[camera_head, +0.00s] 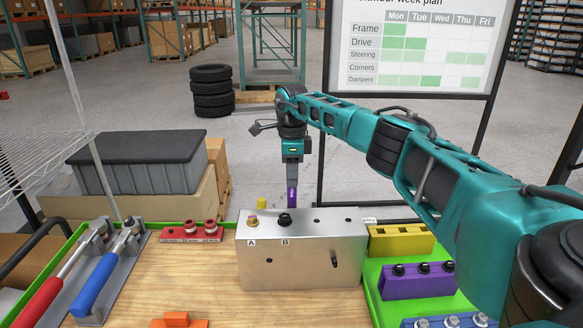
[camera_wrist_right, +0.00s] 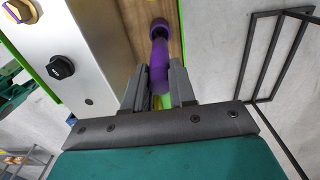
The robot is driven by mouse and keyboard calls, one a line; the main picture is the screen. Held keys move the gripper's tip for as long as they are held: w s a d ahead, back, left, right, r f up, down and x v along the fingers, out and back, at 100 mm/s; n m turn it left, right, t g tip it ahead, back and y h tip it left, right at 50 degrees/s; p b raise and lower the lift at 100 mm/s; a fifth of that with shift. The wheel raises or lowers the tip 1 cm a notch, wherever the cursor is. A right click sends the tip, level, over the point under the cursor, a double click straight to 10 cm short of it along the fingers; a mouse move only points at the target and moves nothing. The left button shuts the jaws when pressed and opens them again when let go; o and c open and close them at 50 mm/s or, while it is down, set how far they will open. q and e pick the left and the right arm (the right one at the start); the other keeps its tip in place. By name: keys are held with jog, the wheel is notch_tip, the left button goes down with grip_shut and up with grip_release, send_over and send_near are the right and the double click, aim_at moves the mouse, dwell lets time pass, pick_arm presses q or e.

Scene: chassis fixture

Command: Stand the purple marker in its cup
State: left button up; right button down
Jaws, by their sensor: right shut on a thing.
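My right gripper (camera_head: 292,162) hangs fingers-down behind the metal block and is shut on the purple marker (camera_head: 292,194). The marker points down below the fingers, and the block hides its lower part in the head view. In the right wrist view, the fingers (camera_wrist_right: 158,82) sit on either side of the marker (camera_wrist_right: 160,58). A dark purple round shape (camera_wrist_right: 160,28) shows at its far end over the wood. I cannot tell whether this is the cup or the marker's own end. My left gripper is out of view.
The metal block (camera_head: 302,255) stands on the wooden bench (camera_head: 200,285), with bolts A and B on top. A small yellow thing (camera_head: 262,203) shows behind it.

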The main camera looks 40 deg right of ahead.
aim_at(292, 205)
jog(key=shift+f, duration=0.85)
dwell(0.5)
jog(key=shift+f, duration=0.1)
jog(key=shift+f+b, duration=1.55)
jog(key=shift+f, duration=1.35)
jog(key=c, duration=0.8)
grip_release()
jog(key=shift+c, duration=0.2)
